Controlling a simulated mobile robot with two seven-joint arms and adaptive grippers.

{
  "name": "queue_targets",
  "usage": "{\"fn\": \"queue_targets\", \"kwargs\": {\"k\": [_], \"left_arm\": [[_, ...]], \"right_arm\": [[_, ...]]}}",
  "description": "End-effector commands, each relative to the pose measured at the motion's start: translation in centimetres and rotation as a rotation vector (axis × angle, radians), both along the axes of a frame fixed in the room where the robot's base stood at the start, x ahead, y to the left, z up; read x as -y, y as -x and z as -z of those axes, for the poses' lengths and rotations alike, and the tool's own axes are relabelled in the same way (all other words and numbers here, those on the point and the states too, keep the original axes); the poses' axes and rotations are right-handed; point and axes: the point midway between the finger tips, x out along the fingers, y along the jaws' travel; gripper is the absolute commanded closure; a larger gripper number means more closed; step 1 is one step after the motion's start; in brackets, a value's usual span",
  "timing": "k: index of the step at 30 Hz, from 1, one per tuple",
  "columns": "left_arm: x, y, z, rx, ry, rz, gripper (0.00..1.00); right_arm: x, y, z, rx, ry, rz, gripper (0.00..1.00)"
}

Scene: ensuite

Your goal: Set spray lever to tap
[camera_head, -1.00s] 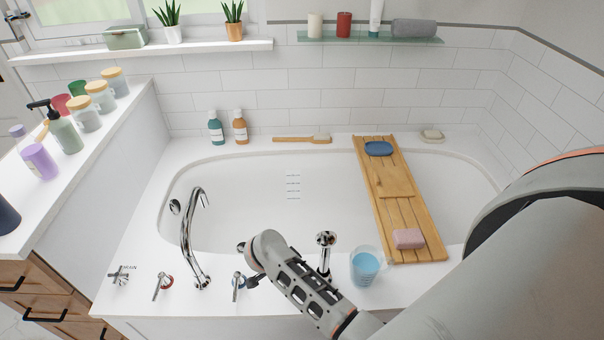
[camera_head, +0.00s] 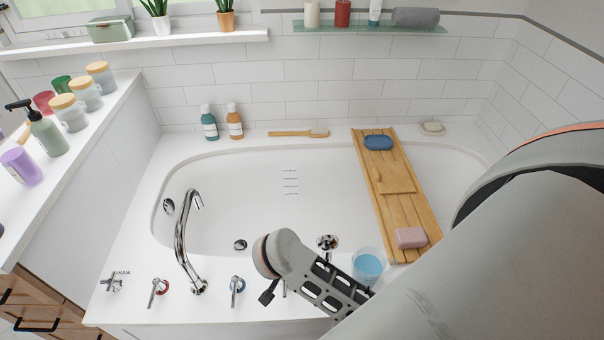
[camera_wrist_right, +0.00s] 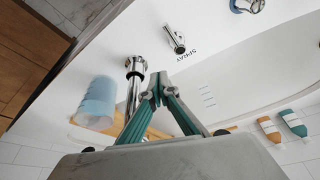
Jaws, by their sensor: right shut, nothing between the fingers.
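The spray lever (camera_wrist_right: 174,39) is a small chrome handle beside the word SPRAY on the white tub deck, in the upper middle of the right wrist view. In the head view my right arm hides most or all of it. My right gripper (camera_wrist_right: 157,88) is shut and empty, its teal-sided fingers meeting in a point. In the wrist view its tips show below the lever, apart from it, and overlap the chrome hand shower (camera_wrist_right: 135,82). The tub spout (camera_head: 184,240) stands left of my right arm in the head view. My left gripper is not in view.
A blue-ringed lever (camera_head: 236,290), a red-ringed lever (camera_head: 158,291) and a cross handle (camera_head: 113,283) line the front deck. A glass of blue liquid (camera_head: 368,265) stands right of the hand shower. A wooden bath tray (camera_head: 396,205) spans the tub.

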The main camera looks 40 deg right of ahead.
Motion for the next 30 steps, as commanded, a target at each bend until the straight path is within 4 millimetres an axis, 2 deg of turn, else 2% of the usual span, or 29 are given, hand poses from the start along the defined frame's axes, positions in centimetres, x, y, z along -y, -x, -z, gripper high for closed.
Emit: {"fn": "queue_targets", "kwargs": {"k": [1, 3, 8, 14, 30], "left_arm": [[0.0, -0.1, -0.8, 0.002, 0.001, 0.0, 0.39], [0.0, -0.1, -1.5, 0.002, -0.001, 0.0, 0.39], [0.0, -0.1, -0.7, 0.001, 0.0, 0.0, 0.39], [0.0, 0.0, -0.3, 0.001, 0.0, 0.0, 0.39], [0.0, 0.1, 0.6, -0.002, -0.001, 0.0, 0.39]], "right_arm": [[-0.3, 0.1, -1.3, 0.003, 0.001, -0.001, 1.0], [-0.6, 0.4, -2.5, 0.002, 0.0, -0.001, 1.0], [1.2, -1.5, -3.1, 0.062, 0.086, -0.001, 1.0], [3.3, -3.8, -4.9, 0.142, 0.191, 0.002, 1.0], [7.9, -9.3, -11.5, 0.365, 0.474, 0.012, 1.0]]}}
